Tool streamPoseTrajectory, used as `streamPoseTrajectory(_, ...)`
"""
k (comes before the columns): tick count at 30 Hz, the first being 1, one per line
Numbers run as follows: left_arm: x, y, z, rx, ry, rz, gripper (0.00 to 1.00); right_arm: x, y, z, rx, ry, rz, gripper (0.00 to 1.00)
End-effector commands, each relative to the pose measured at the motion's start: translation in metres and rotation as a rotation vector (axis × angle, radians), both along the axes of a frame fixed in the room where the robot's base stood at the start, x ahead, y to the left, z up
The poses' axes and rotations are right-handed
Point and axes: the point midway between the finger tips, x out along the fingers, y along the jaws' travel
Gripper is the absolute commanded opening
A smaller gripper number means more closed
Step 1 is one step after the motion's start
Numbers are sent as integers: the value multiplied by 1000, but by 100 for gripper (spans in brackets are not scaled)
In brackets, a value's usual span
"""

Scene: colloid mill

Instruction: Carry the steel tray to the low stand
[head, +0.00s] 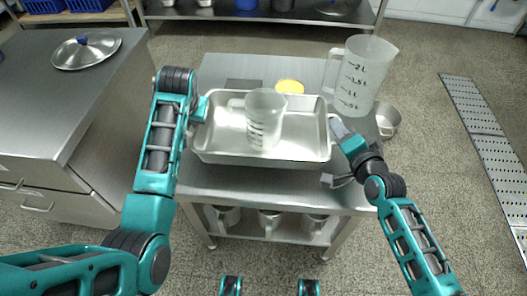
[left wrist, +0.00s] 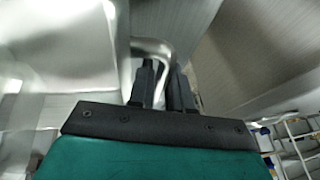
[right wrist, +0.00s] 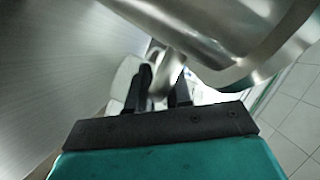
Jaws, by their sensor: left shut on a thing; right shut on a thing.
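The steel tray (head: 218,138) is a shallow rectangular pan over the steel table (head: 275,185), roughly level. A clear measuring jug (head: 265,118) stands upright in it. My left gripper (head: 199,108) is shut on the tray's left handle, which shows between the fingers in the left wrist view (left wrist: 152,48). My right gripper (head: 336,124) is shut on the right handle, also seen in the right wrist view (right wrist: 166,78). I cannot tell whether the tray touches the tabletop. Which piece of furniture is the low stand is not clear.
A large measuring jug (head: 362,75), a yellow disc (head: 290,87) and a dark flat piece (head: 243,84) are behind the tray. A steel pot (head: 389,115) is at the right. A counter (head: 60,105) with a lid (head: 87,50) stands left. Floor at right is open beside a perforated strip (head: 488,125).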

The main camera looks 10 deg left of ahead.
Motion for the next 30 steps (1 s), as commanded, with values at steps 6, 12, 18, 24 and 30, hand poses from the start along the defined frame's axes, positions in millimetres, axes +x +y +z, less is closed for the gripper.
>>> streamPoseTrajectory(6,1,-2,3,-3,-5,-2,0,0,2,3,2,-4,2,0)
streamPoseTrajectory(12,1,-2,1,-3,-4,-2,0,0,2,1,2,-4,2,0)
streamPoseTrajectory(18,1,-2,-5,-3,-4,-2,0,0,2,-5,2,-4,2,0)
streamPoseTrajectory(24,1,-2,-15,-2,-4,-3,0,0,2,-15,2,-4,2,0)
streamPoseTrajectory(30,1,-2,-26,-2,-4,-3,0,0,2,-26,2,-5,2,0)
